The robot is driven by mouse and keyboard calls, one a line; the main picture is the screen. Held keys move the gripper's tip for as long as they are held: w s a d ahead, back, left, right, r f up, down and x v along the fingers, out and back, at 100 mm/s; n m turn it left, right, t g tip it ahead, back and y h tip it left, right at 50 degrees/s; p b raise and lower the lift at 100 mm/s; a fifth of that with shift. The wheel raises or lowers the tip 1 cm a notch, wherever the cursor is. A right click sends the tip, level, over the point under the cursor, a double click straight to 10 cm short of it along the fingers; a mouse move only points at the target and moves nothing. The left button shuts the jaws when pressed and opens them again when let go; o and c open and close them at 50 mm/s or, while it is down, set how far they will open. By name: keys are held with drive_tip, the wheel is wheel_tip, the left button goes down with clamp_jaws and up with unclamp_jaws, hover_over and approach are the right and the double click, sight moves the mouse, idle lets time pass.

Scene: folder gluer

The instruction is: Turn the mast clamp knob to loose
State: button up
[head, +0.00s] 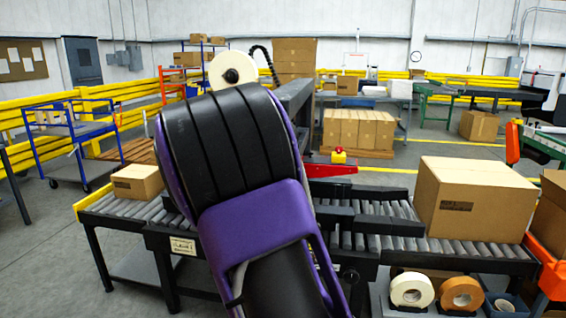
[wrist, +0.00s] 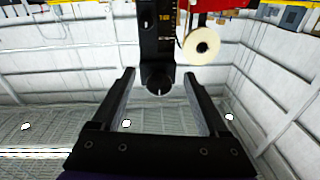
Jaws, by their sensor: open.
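In the wrist view my gripper (wrist: 159,76) is open, with one long dark finger on each side and nothing held. A black mast (wrist: 157,45) with yellow scale marks comes down from the top of that view, between the fingers. A dark rounded part (wrist: 158,86) shows at its lower end in the picture, between the fingers; I cannot tell surely whether it is the clamp knob or which way it is turned. No contact with the fingers is visible. In the head view my purple and black arm hides my gripper and much of the machine behind it.
A cream tape roll (wrist: 201,46) is close to the mast, right of the fingers; it also shows in the head view (head: 224,70). A roller conveyor (head: 470,250) carries a large carton (head: 474,200) at right and a small carton (head: 138,182) at left.

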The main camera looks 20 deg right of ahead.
drive_tip(key=w+d+f+g, duration=0.1)
drive_tip(key=w+d+f, duration=0.2)
drive_tip(key=w+d, duration=0.8)
drive_tip(key=w, duration=0.2)
drive_tip(key=shift+w+d+f+h+p, duration=0.3)
drive_tip(key=shift+d+h+p, duration=0.05)
drive_tip(key=shift+h, duration=0.05)
drive_tip(key=shift+n, duration=0.3)
clamp_jaws()
